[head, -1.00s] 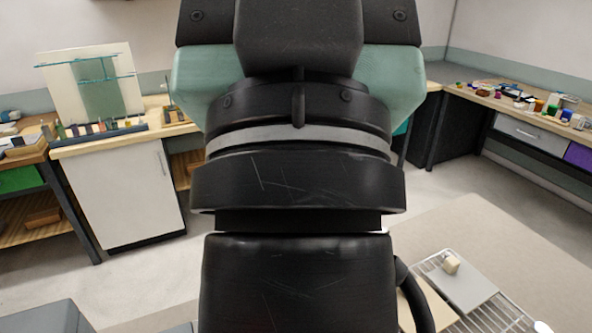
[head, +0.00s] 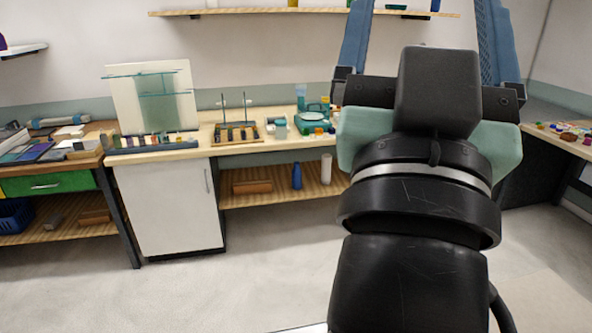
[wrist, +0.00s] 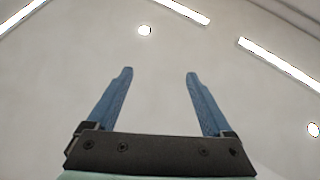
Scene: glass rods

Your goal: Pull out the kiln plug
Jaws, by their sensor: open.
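My gripper (wrist: 158,72) is open and empty, its two blue fingers spread apart and pointing up at the ceiling in the wrist view. In the head view my raised arm fills the right middle, with the blue fingers at the top and their tips cut off by the frame. I cannot make out a kiln or a kiln plug in either view. Part of the bench behind my arm is hidden.
A long wooden workbench (head: 190,152) runs along the back wall, with a white cabinet (head: 168,208) under it. A rod rack (head: 238,133) stands on it. A side table with a green drawer (head: 45,184) is at left. The floor (head: 250,285) in front is clear.

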